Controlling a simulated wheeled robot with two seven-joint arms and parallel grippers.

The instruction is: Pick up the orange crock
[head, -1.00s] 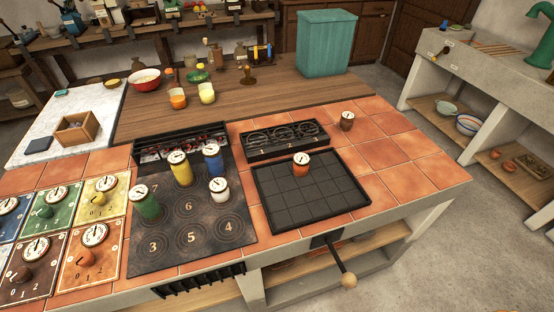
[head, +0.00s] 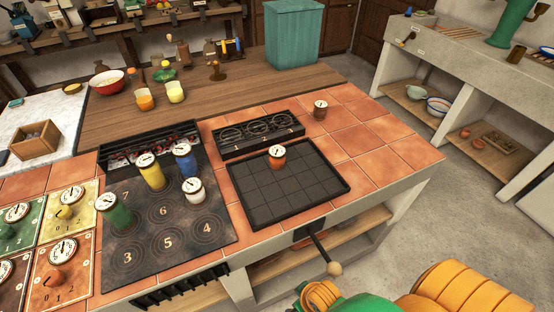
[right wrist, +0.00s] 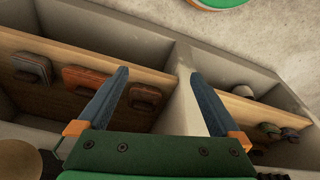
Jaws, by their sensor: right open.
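The orange crock (head: 277,157), with a white dial lid, stands upright on the dark gridded tray (head: 300,200) in the head view, near the tray's back edge. My right arm shows at the bottom right of the head view, well away from the crock; its fingers are out of that frame. In the right wrist view my right gripper (right wrist: 160,95) is open and empty, with its two blue fingers apart in front of the counter's lower shelves. The crock does not show in that view. My left gripper is not in view.
Green (head: 115,211), yellow (head: 151,172), blue (head: 185,160) and white (head: 193,190) crocks stand on the numbered plate left of the tray. A brown crock (head: 320,110) stands behind right. A black rack (head: 257,134) lies behind the tray; a knobbed handle (head: 334,268) juts from the front.

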